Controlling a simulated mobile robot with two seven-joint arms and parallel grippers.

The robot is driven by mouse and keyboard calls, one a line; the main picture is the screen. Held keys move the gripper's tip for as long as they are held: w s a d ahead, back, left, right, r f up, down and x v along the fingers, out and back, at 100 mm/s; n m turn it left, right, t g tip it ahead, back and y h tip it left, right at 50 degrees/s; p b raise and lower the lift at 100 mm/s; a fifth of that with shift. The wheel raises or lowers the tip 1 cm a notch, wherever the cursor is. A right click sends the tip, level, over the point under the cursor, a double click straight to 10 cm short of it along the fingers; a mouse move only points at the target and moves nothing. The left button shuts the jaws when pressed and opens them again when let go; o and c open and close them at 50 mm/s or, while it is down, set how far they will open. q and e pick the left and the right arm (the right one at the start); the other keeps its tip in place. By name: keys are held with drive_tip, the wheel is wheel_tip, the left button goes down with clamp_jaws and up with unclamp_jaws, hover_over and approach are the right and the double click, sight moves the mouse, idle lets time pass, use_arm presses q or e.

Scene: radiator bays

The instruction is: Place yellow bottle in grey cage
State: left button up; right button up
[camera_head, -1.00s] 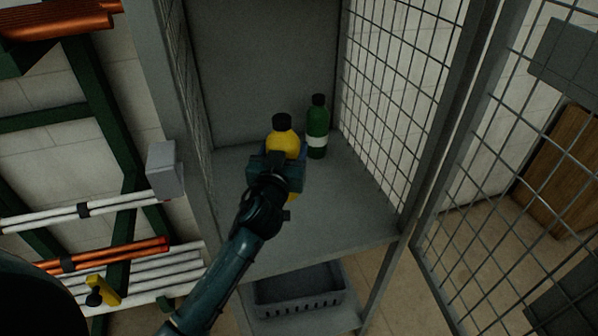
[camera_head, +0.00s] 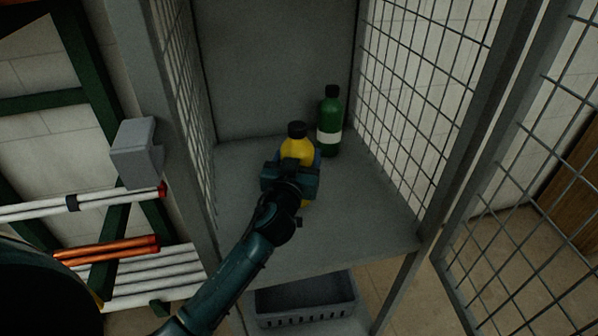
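The yellow bottle (camera_head: 297,150) with a black cap is upright inside the grey cage (camera_head: 235,225), above its grey shelf floor. My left gripper (camera_head: 292,176) reaches in from the front and is shut on the bottle, one finger on each side. The gripper hides the bottle's middle, and a little yellow shows below it. I cannot tell whether the bottle's base touches the shelf. My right gripper is not in view.
A green bottle (camera_head: 329,122) with a white label stands behind and right of the yellow one. The mesh door (camera_head: 520,190) is open at the right. A grey crate (camera_head: 305,298) sits below the shelf. A rack with pipes (camera_head: 110,250) is at the left.

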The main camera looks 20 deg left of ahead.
use_arm(q)
drive_tip(key=shift+f+b, duration=0.7)
drive_tip(key=shift+f, duration=0.5)
drive_tip(key=o, duration=1.3)
drive_tip(key=shift+o, duration=0.2)
drive_tip(key=shift+r+p, duration=0.25)
drive_tip(key=shift+p, duration=0.1)
drive_tip(key=s+d+b, duration=0.1)
drive_tip(key=s, duration=1.1)
drive_tip(key=shift+d+b, duration=0.25)
drive_tip(key=shift+b, duration=0.1)
drive_tip(key=shift+f, duration=0.15)
